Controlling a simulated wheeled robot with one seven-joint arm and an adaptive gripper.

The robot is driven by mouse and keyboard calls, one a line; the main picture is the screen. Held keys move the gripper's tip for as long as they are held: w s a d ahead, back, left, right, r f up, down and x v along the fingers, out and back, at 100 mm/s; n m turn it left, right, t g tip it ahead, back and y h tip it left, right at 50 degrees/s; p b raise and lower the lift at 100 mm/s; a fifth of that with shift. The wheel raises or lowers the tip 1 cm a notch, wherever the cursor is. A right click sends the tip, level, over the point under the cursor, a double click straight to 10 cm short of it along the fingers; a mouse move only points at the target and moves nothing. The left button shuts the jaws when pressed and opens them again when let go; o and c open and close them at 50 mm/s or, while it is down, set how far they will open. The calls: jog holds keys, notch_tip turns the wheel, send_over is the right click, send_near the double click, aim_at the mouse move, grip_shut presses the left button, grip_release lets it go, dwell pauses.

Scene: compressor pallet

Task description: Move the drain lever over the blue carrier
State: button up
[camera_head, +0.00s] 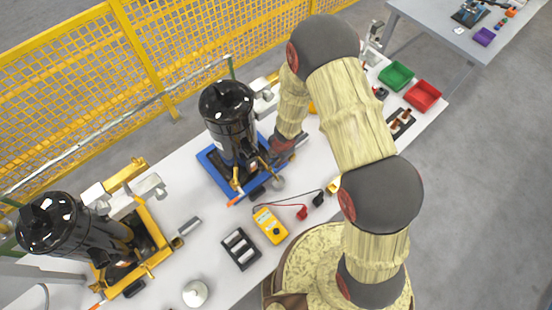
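The blue carrier (207,167) lies on the white table and bears a black compressor tank (230,115), standing upright. A small lever with an orange tip (237,200) sticks out at the carrier's front corner; it looks like the drain lever, but it is too small to tell its exact position. My gripper (265,163) is low at the right side of the blue carrier, close to the brass fittings at the tank's foot. Its fingers are small and merge with these fittings. I cannot tell whether it touches anything or is open.
A yellow carrier (160,243) with a second black tank (62,222) stands at the left. A yellow meter (269,225) with leads and a dark tray (241,249) lie in front. Green (396,75) and red (423,96) bins stand at the far right. A yellow fence (150,70) runs behind.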

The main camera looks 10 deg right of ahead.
jog(key=c, duration=0.3)
jog(key=c, duration=0.4)
grip_shut()
